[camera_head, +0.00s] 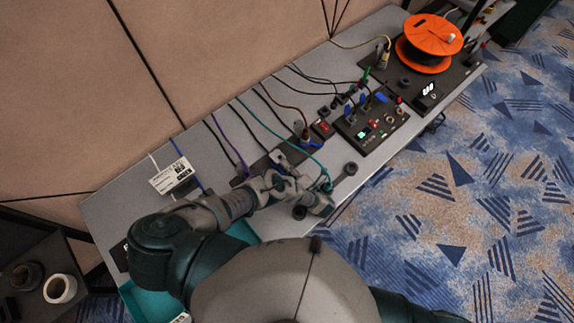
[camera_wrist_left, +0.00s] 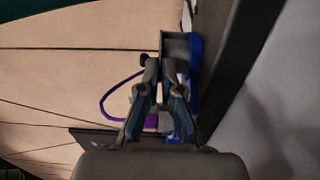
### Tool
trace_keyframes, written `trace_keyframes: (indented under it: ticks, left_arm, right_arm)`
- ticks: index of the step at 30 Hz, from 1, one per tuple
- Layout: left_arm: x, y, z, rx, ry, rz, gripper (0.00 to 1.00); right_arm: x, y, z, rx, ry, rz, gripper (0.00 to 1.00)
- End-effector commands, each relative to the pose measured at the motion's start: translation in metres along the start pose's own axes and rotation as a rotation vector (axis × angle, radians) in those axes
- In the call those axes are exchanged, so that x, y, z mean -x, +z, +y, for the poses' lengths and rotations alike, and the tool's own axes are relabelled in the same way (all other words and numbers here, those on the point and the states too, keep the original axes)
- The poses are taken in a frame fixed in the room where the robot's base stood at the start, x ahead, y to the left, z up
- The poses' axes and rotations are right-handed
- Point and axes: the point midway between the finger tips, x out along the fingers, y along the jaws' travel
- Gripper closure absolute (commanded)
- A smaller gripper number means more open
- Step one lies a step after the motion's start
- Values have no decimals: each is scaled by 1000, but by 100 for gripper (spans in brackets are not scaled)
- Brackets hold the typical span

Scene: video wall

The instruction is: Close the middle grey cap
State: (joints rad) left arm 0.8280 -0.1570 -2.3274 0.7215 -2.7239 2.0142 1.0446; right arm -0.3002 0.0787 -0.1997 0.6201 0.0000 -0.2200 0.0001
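My left gripper (camera_head: 312,198) reaches over the front edge of the grey table, close to the dark connector boxes. In the left wrist view its fingers (camera_wrist_left: 160,68) stand close together with a narrow gap. In the head view a dark grey round cap (camera_head: 350,168) shows just right of the gripper. Other caps are partly hidden by the gripper, and I cannot tell which is the middle one. My right gripper is out of view.
A dark control panel (camera_head: 370,122) with blue switches stands to the right, and an orange cable reel (camera_head: 432,36) at the far right. Several cables, including a purple one (camera_head: 232,148), run to the wall. A white label (camera_head: 172,178) and teal tray (camera_head: 150,302) are left.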

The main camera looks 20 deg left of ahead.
Motion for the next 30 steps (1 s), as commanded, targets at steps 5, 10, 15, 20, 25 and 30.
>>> trace_keyframes:
  ticks: [5, 10, 15, 20, 25, 30]
  left_arm:
    - [2, 0, -3, -3, -1, -3, 100]
    - [2, 0, -3, -4, -4, -4, 100]
    - [2, 0, -4, -5, -5, -4, 74]
    - [2, 0, -3, -4, -2, -3, 71]
    - [1, 0, -2, -3, -2, -2, 71]
    - [0, 0, 3, -3, -35, -2, 71]
  right_arm:
    - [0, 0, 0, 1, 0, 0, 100]
    - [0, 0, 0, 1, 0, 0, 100]
    - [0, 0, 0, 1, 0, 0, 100]
    - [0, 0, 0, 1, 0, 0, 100]
    - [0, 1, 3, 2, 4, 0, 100]
    - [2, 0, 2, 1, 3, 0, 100]
